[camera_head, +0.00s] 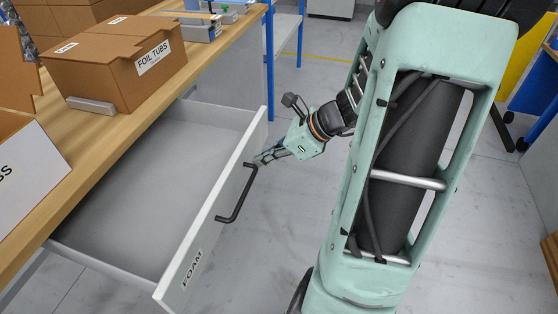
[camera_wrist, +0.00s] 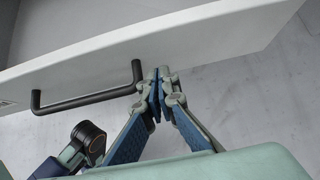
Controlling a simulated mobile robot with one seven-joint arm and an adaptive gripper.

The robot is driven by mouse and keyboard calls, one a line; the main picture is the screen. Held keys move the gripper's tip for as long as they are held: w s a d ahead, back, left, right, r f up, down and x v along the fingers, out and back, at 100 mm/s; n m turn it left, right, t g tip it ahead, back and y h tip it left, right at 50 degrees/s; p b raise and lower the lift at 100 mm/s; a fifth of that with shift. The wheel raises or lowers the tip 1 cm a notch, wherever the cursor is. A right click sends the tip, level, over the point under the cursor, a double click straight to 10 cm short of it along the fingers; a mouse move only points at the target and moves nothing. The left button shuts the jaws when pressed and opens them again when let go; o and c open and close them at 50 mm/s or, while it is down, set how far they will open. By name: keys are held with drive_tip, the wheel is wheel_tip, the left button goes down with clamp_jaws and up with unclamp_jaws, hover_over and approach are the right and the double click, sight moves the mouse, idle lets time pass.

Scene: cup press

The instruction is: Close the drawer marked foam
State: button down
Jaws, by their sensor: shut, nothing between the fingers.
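The drawer marked FOAM (camera_head: 192,255) stands pulled out from under the wooden worktop, and its inside looks empty. Its white front panel carries a dark bar handle (camera_head: 238,200). The handle also shows in the wrist view (camera_wrist: 90,100). My gripper (camera_head: 262,158) is at the outer side of the drawer front, by the far end of the handle. In the wrist view my gripper (camera_wrist: 160,80) has its fingertips together, with nothing between them, just right of the handle's end and close to the panel. I cannot tell whether they touch it.
The wooden worktop (camera_head: 118,118) bears a cardboard box marked FOIL TUBS (camera_head: 125,60) and other boxes. A blue table leg (camera_head: 269,60) stands beyond the drawer. The grey floor (camera_head: 265,240) in front of the drawer is clear.

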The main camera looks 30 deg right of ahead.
drive_tip(key=shift+w+a, duration=0.4)
drive_tip(key=shift+w, duration=0.05)
drive_tip(key=shift+w+a, duration=0.2)
drive_tip(key=shift+a, duration=0.05)
drive_tip(key=p, duration=0.4)
hover_over(171, 152)
drive_tip(key=shift+a, duration=0.1)
